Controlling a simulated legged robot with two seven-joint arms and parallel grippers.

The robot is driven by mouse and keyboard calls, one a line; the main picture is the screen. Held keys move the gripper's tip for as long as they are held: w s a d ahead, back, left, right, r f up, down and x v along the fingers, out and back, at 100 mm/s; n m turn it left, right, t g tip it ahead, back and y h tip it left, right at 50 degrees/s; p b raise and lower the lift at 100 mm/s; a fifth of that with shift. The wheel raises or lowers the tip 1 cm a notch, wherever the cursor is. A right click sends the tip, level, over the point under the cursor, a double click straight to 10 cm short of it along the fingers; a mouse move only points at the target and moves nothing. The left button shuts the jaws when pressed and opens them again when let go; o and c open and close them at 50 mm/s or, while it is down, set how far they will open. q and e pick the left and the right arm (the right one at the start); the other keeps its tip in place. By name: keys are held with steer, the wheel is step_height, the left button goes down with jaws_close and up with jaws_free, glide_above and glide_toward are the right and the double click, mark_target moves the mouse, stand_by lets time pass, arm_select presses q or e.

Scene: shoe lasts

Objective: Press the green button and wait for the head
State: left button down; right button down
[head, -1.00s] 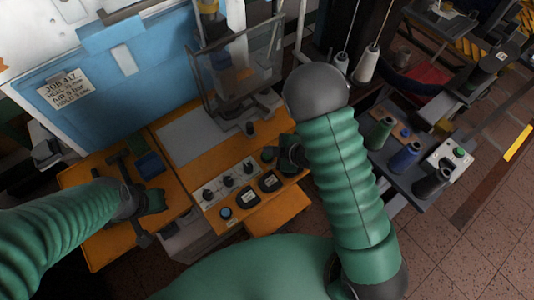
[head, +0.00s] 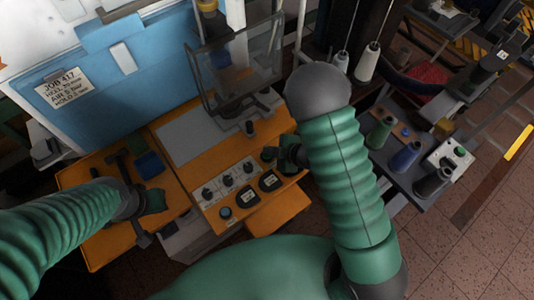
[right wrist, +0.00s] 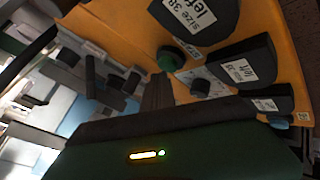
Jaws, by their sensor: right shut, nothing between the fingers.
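A round green button (right wrist: 172,60) stands on the orange machine top (right wrist: 110,25) in the right wrist view. My right gripper (right wrist: 157,90) is shut and empty, its fingertips close below the button in that view; I cannot tell whether they touch. In the head view the right gripper (head: 272,155) is over the right side of the orange console (head: 205,185), and I cannot make out the button there. The machine's head (head: 235,80) is behind a clear guard (head: 260,55). My left gripper (head: 145,203) is at the console's left; its jaws are unclear.
A white panel with several black knobs (head: 228,180) lies left of the right gripper. Two dark pieces with white labels (head: 247,197) are in front of it. A side table with thread spools (head: 405,156) and a white button box (head: 449,153) stands at the right.

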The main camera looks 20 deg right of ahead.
steer(key=shift+f+b, duration=0.4)
steer(key=shift+f, duration=0.15)
stand_by(0.6)
steer(key=shift+r+p, duration=0.85)
steer(key=shift+r, duration=0.1)
step_height(320, 180, up, 5)
steer(key=p, duration=0.4)
steer(key=shift+r, duration=0.1)
stand_by(0.5)
